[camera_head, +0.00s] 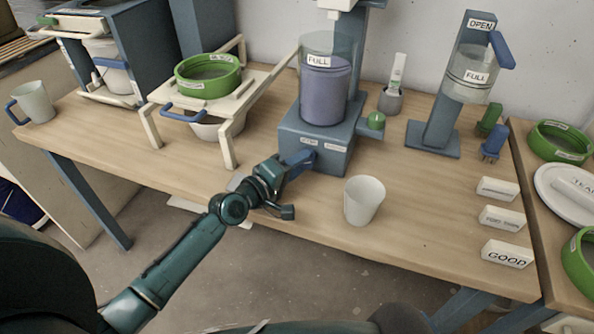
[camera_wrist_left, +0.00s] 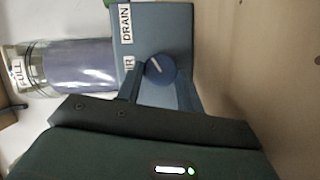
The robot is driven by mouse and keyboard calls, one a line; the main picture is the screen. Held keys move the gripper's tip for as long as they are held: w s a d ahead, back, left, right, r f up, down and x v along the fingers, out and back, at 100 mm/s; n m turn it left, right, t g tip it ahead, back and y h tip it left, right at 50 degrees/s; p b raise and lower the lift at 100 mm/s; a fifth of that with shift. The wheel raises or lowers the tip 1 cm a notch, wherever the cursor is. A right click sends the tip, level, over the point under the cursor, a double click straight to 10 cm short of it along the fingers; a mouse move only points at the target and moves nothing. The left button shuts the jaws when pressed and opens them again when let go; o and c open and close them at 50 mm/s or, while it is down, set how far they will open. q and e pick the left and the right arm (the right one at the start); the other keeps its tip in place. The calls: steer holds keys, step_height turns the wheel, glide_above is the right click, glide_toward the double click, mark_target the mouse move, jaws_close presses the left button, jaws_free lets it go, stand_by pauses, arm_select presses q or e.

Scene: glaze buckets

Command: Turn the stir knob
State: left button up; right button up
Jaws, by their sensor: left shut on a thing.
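The stir knob (camera_wrist_left: 160,70) is a round blue dial with a white pointer line on the front of the blue-grey mixer base (camera_head: 318,135). In the left wrist view its label is partly covered, with "IR" showing, next to a "DRAIN" label (camera_wrist_left: 126,24). My left gripper (camera_wrist_left: 160,85) is shut on the knob, one finger on each side. The head view shows this gripper (camera_head: 297,165) at the front left of the base, largely covering the knob. A clear vessel of purple liquid (camera_head: 325,92), labelled "FULL" (camera_head: 318,61), stands on the base. My right gripper is out of view.
A white cup (camera_head: 364,201) stands on the table just right of my left gripper. A green knob (camera_head: 376,121) sticks out at the base's right side. A stand with a green sieve (camera_head: 208,75) is to the left. White label blocks (camera_head: 508,254) lie at the right.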

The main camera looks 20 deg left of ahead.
arm_select(q)
steer(key=shift+r, duration=0.1)
stand_by(0.5)
steer(key=o, duration=1)
steer(key=v, duration=0.8)
steer(key=b+v, duration=0.1)
steer(key=v, duration=0.3)
steer(key=shift+s+a+f, duration=0.1)
steer(key=shift+a+f, duration=0.05)
steer(key=shift+f, duration=0.1)
steer(key=shift+s+a+r, duration=0.15)
steer(key=shift+s, duration=0.2)
